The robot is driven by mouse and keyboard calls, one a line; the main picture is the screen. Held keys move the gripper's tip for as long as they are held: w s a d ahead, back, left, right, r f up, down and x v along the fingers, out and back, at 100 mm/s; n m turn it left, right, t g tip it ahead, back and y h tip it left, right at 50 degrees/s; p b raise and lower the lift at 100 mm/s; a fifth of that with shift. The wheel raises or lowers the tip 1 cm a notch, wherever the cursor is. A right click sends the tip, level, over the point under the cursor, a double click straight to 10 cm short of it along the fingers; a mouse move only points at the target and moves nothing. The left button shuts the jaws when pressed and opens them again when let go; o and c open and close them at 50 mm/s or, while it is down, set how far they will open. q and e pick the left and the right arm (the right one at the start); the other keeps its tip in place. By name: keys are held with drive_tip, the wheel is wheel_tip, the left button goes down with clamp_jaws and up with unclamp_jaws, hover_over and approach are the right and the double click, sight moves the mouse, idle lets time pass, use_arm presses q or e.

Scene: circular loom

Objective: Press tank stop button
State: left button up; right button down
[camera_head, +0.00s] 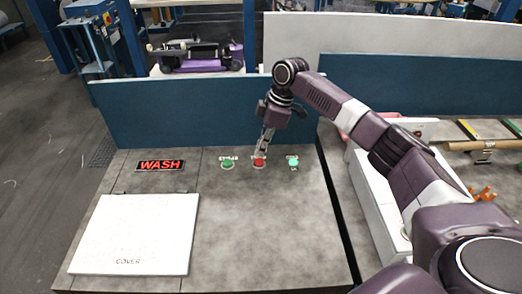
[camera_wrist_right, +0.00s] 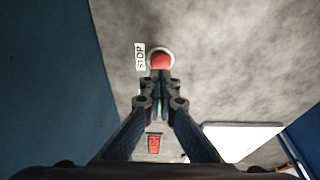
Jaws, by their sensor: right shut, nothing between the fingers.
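The red stop button (camera_head: 259,162) sits on the grey tank top, between a green button (camera_head: 227,163) and a lit green-white button (camera_head: 293,161). In the right wrist view the red button (camera_wrist_right: 162,61) has a pale ring and a "STOP" label (camera_wrist_right: 140,57) beside it. My right gripper (camera_head: 265,150) is shut and empty, pointing down at the red button. In the right wrist view its fingertips (camera_wrist_right: 160,80) overlap the button's near edge; I cannot tell whether they touch it. My left gripper is not in view.
A red-lit "WASH" sign (camera_head: 161,166) lies left of the buttons. A white cover (camera_head: 134,236) lies at the front left. A blue panel (camera_head: 170,115) stands behind the buttons. The grey surface in front of the buttons is clear.

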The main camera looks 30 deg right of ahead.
sight(259, 162)
drive_tip(key=shift+f, duration=0.8)
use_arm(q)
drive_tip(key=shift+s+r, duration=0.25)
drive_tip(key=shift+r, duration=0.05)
use_arm(e)
drive_tip(key=shift+f, duration=0.25)
